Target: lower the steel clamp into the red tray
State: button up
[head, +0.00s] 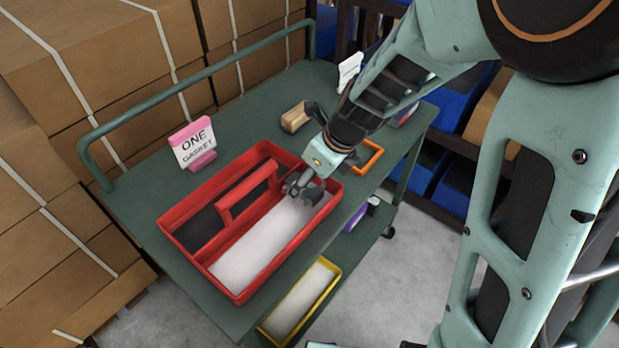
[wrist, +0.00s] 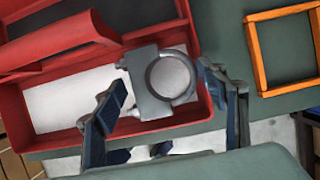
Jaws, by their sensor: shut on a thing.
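The red tray (head: 171,218) stands on the green cart, with a handle bar dividing it into two compartments. One compartment has a dark floor and the other a white floor. My gripper (head: 305,190) is over the white-floored compartment, at its far right end. In the wrist view my gripper (wrist: 165,105) is shut on the steel clamp (wrist: 143,88), a grey ring with a block and bolt on one side. The clamp is over the white floor, near the wall of the red tray (wrist: 198,60). I cannot tell whether it touches the floor. In the head view the gripper mostly hides the clamp.
An orange frame (head: 371,158) lies right of the tray and also shows in the wrist view (wrist: 256,55). A pink sign reading ONE GASKET (head: 194,143) and a tan block (head: 295,117) stand behind the tray. A yellow tray (head: 300,300) is on the lower shelf.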

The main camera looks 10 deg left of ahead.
jog(key=o, duration=1.4)
